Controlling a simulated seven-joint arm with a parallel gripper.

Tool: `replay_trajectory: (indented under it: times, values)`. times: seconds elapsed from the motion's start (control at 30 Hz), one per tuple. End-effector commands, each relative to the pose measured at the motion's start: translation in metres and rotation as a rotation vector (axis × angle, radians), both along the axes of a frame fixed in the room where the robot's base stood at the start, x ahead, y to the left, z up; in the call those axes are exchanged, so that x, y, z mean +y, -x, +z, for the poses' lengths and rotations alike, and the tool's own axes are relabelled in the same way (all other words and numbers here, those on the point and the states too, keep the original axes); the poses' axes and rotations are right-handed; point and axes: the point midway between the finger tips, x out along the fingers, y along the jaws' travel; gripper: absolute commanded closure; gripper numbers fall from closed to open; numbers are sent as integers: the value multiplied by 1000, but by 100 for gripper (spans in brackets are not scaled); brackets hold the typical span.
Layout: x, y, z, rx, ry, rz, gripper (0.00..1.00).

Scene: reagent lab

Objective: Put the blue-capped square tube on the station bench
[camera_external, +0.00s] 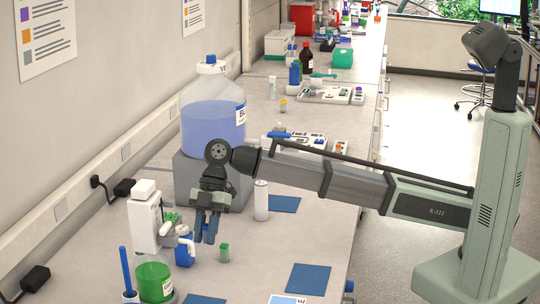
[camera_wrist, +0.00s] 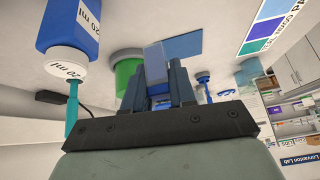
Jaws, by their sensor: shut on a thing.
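My gripper (camera_external: 207,238) points down above the near part of the light grey bench (camera_external: 265,245). In the wrist view my gripper (camera_wrist: 158,85) is shut on the blue-capped square tube (camera_wrist: 154,62). A pale blue, square-sided part of the tube shows between the fingers, with darker blue behind it. In the external view the fingers hide most of the tube. I cannot tell whether its lower end touches the bench.
A white cylinder (camera_external: 261,200) and large blue carboy (camera_external: 212,125) stand behind. Blue mats (camera_external: 308,279) (camera_external: 285,204) lie flat on the right; bare bench lies between them.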

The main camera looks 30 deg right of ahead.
Motion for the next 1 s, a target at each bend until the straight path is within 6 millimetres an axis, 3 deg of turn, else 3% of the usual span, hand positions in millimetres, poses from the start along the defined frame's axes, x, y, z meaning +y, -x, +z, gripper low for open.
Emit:
replay_trajectory:
  times: [0.3,0.7,1.0]
  values:
    - [-1,1,-48,1,1,-2,100]
    - [-1,1,-86,1,1,-2,100]
    - [0,0,-93,0,-1,-2,100]
